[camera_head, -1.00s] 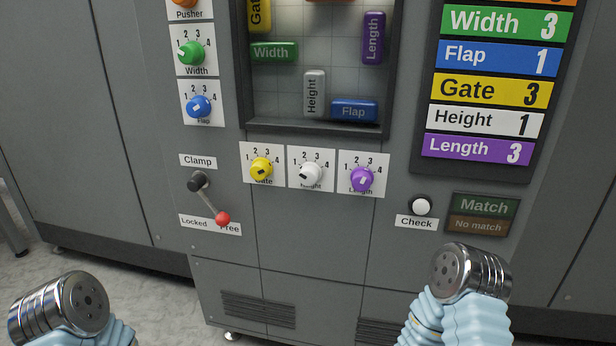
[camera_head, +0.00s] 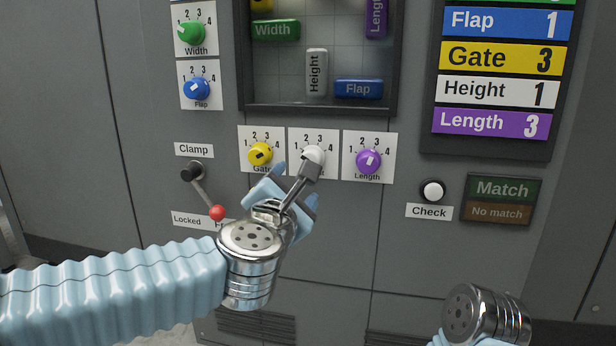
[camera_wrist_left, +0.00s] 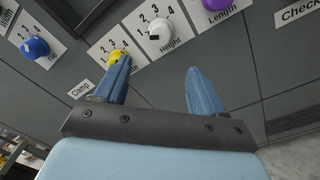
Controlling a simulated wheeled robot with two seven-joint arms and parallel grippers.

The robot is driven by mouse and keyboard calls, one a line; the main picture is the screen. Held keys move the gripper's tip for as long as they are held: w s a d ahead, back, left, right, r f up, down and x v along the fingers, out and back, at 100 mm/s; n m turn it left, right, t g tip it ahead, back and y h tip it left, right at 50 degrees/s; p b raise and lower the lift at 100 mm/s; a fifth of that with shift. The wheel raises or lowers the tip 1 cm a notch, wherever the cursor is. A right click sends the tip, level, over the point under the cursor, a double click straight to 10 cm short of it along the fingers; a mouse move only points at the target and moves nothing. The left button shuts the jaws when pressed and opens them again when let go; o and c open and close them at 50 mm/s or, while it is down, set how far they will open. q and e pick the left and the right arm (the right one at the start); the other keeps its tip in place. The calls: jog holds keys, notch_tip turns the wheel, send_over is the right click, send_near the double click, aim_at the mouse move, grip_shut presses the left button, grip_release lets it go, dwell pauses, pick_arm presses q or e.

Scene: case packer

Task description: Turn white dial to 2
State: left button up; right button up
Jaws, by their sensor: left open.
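The white dial (camera_head: 314,154), labelled Height, is on the middle plate of the row of three below the window. In the head view my left gripper partly hides it. In the left wrist view the white dial (camera_wrist_left: 161,33) shows clearly, with its dark mark toward the 1 side. My left gripper (camera_head: 296,186) is open and empty, just below and in front of the dial; its fingers (camera_wrist_left: 156,68) are apart in the wrist view. They do not appear to touch the dial. Only my right wrist is in the head view, at the lower right.
The yellow dial (camera_head: 260,153) is close on the left and the purple dial (camera_head: 368,161) on the right. The red-tipped clamp lever (camera_head: 217,213) sticks out at lower left. The check button (camera_head: 433,191) is at right. The panel below the dials is plain.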

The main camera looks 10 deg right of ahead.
aim_at(311, 159)
pick_arm(q)
jog(key=p+x, duration=0.2)
jog(key=x, duration=1.1)
jog(key=shift+w+f, duration=0.15)
jog(key=shift+w, duration=0.1)
jog(key=shift+c, duration=0.3)
jog(key=c, duration=1)
jog(key=shift+m, duration=0.4)
jog(key=shift+m+p, duration=1.7)
jog(key=shift+m, duration=1.9)
